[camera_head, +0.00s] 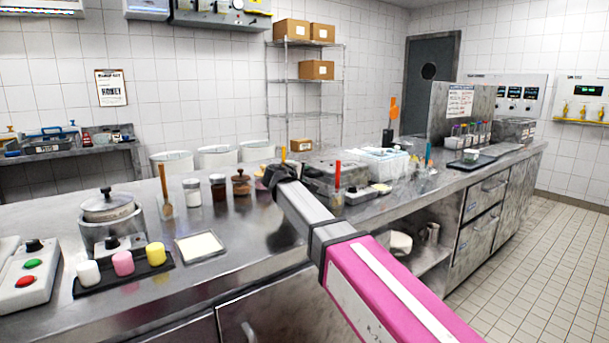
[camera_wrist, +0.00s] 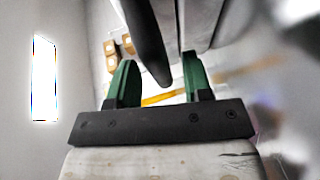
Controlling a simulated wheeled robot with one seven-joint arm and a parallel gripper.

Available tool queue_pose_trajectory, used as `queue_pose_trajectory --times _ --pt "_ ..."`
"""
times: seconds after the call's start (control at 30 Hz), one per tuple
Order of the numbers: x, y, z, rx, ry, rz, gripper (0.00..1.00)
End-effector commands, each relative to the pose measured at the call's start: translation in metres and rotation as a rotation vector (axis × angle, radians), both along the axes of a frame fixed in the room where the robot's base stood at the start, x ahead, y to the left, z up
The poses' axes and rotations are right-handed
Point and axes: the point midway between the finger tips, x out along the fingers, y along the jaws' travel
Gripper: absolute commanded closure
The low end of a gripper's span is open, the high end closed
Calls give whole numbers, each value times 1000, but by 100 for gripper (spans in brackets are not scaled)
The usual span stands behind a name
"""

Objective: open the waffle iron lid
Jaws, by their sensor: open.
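In the wrist view my gripper (camera_wrist: 158,62) is open, with its two green fingers apart. A dark bar (camera_wrist: 147,40), which looks like a handle, reaches down between the fingers, nearer the left one; I cannot tell whether it touches. Grey metal surfaces (camera_wrist: 198,14) lie behind it. In the head view a grey metal boxy appliance (camera_head: 338,174) stands on the counter just right of my arm's end. It may be the waffle iron, its top looking shut, but I cannot be sure. My fingers are not clear in the head view.
The steel counter (camera_head: 240,222) carries several jars, a lidded pot (camera_head: 108,206), a white tray (camera_head: 201,247) and coloured cups (camera_head: 123,263) to the left. A clear bin (camera_head: 384,160) stands behind the appliance. An upright panel (camera_head: 455,103) rises farther right.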

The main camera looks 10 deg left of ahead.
Motion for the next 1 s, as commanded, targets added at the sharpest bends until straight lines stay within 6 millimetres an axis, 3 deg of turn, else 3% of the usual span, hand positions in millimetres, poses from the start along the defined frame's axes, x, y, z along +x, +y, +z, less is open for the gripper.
queue_pose_trajectory --times 0.13,0.47,0.6,0.63,1.0 --pt "11 -3 -2 0 0 1 54" --pt "13 -4 -3 0 0 1 54" --pt "13 -4 -3 0 0 1 97" --pt "13 -4 -3 0 0 1 100" --pt "14 -4 6 22 24 1 100"
